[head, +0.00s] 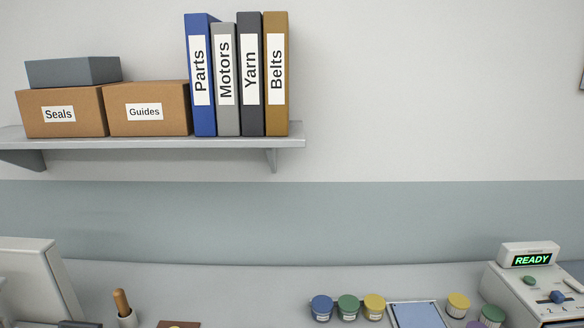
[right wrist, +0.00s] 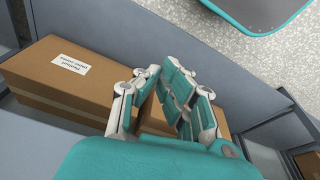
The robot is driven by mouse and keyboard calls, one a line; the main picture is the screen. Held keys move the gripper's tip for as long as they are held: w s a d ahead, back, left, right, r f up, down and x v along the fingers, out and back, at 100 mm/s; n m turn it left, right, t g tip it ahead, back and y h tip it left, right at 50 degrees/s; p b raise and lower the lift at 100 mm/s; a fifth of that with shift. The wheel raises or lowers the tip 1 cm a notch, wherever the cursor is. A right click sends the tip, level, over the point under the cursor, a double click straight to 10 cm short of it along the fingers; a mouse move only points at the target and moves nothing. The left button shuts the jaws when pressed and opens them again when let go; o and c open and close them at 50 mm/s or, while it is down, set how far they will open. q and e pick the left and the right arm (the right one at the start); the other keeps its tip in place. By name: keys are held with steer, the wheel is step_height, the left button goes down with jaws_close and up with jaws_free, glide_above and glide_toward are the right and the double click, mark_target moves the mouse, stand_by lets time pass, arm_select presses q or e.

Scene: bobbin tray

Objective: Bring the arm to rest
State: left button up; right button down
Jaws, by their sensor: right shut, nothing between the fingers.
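My right gripper (right wrist: 160,95) shows in the right wrist view with its teal-padded fingers together and nothing between them. It hangs over cardboard boxes on a grey surface, and a labelled box (right wrist: 60,75) lies to its left. Another box (right wrist: 160,122) is partly hidden behind the fingers. Whether the gripper touches either box I cannot tell. Neither arm and neither gripper shows in the head view.
In the head view, a shelf (head: 200,143) holds boxes and binders. Below are several lidded pots, a blue-topped tray (head: 418,314), and a machine (head: 540,290) reading READY. A teal-edged panel (right wrist: 225,12) is at the top of the right wrist view.

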steer(key=s+d+f+g+b, duration=0.1)
steer(key=s+d+f, duration=0.2)
steer(key=s+f, duration=1.5)
step_height(320, 180, down, 4)
steer(key=shift+r+g, duration=0.2)
steer(key=shift+g, duration=0.1)
steer(key=shift+d, duration=0.1)
